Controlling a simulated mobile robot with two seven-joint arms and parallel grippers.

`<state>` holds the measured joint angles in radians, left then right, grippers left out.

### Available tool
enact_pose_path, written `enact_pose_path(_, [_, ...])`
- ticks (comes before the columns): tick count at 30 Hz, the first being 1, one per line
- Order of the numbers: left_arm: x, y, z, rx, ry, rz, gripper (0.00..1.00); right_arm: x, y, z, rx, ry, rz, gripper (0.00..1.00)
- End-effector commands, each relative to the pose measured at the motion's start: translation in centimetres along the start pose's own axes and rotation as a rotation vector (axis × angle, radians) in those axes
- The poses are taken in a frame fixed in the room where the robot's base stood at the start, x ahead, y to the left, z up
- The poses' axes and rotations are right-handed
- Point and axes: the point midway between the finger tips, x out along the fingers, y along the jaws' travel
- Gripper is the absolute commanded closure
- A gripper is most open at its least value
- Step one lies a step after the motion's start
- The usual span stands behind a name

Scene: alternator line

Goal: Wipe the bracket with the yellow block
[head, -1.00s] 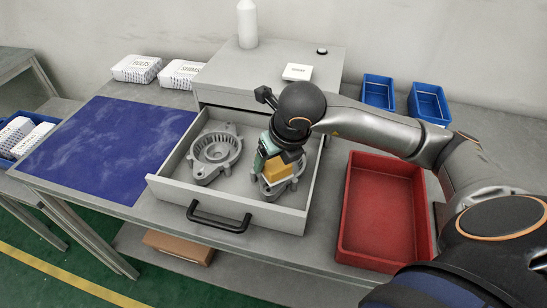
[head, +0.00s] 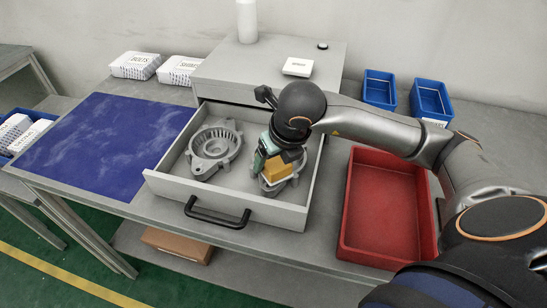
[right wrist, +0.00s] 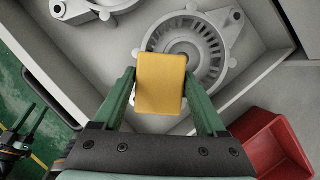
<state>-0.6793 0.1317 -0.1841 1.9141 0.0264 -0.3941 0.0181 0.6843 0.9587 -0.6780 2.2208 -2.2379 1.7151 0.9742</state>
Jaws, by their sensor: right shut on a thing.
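My right gripper (head: 277,167) is shut on the yellow block (head: 279,171). The block also shows between the green fingers in the right wrist view (right wrist: 160,83). It is over a round grey finned bracket (right wrist: 208,58) in the right part of the open drawer (head: 165,185). Block and gripper hide much of that bracket in the head view; I cannot tell whether the block touches it. A second grey bracket (head: 214,150) lies in the drawer's left part, clear of the gripper. My left gripper (right wrist: 30,118) shows at the right wrist view's left edge, its fingers apart and empty.
A red tray (head: 344,235) stands right of the drawer. A blue mat (head: 125,145) lies to the left. Two blue bins (head: 379,88) (head: 430,99) and white boxes (head: 135,64) stand at the back. A white bottle (head: 246,20) is on the drawer cabinet.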

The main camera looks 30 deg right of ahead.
Motion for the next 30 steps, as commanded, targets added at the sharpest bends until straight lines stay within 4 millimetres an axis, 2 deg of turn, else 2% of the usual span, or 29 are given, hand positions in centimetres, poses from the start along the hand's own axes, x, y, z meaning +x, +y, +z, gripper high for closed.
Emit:
enact_pose_path(11, [0.3,0.0,0.3,0.000,0.001,0.000,0.50,0.3,0.2,-0.3,-0.001,0.000,0.001,0.70])
enact_pose_path(30, [0.5,-0.1,0.4,0.000,0.001,0.000,0.50,-0.6,2.9,-2.8,-0.004,0.001,0.002,0.70])
